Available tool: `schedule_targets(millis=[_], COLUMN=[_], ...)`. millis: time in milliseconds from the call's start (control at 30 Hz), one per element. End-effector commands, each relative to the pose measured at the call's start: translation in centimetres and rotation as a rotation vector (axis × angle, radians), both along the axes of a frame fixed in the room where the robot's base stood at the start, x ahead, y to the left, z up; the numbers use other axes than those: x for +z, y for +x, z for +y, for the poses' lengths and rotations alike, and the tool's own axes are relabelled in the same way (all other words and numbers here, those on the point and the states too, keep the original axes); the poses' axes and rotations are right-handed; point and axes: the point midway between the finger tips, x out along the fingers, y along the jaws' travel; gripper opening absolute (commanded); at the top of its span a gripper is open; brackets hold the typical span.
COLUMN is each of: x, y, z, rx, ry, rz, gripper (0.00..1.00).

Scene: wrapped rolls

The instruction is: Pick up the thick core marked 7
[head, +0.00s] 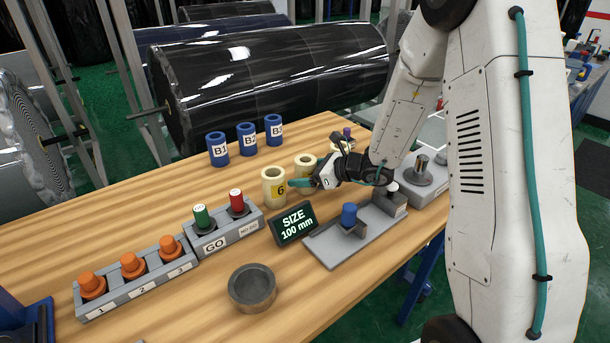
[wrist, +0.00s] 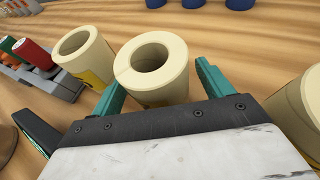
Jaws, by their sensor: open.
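Three thick cream cores stand upright on the wooden table. The left core (head: 273,188) has a yellow label with 6 and also shows in the wrist view (wrist: 82,58). The middle core (head: 305,161) is partly behind my gripper (head: 303,183); its number is not readable. In the wrist view the middle core (wrist: 150,72) stands between the open teal fingers of my gripper (wrist: 158,82), with a gap visible at the right finger. The right core (wrist: 297,112) is cut by the wrist view's edge and mostly hidden by my arm in the head view. No 7 is readable.
Blue cores (head: 247,138) stand behind. A size display (head: 293,224), a grey fixture with a blue peg (head: 349,215) and a grey ring (head: 252,288) are in front. A GO tray (head: 227,232) and a tray of orange plugs (head: 133,280) lie left.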

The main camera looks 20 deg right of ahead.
Motion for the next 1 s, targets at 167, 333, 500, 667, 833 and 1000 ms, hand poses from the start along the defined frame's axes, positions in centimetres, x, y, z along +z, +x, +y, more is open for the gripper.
schedule_targets(millis=[167,333,500,667,833,1000], x=[0.0,0.0,0.2,2.0,5.5,8.5], y=[0.0,0.0,0.0,0.0,0.0,0.0], z=[0.0,0.0,0.0,-0.1,-0.1,0.0], rx=[0.000,0.000,0.000,0.001,0.000,0.001], ry=[0.000,0.001,0.000,-0.002,-0.002,-0.002], rz=[0.000,-0.001,-0.001,-0.005,-0.008,-0.005], gripper=[0.43,0.27,0.27,0.27,0.27,0.27])
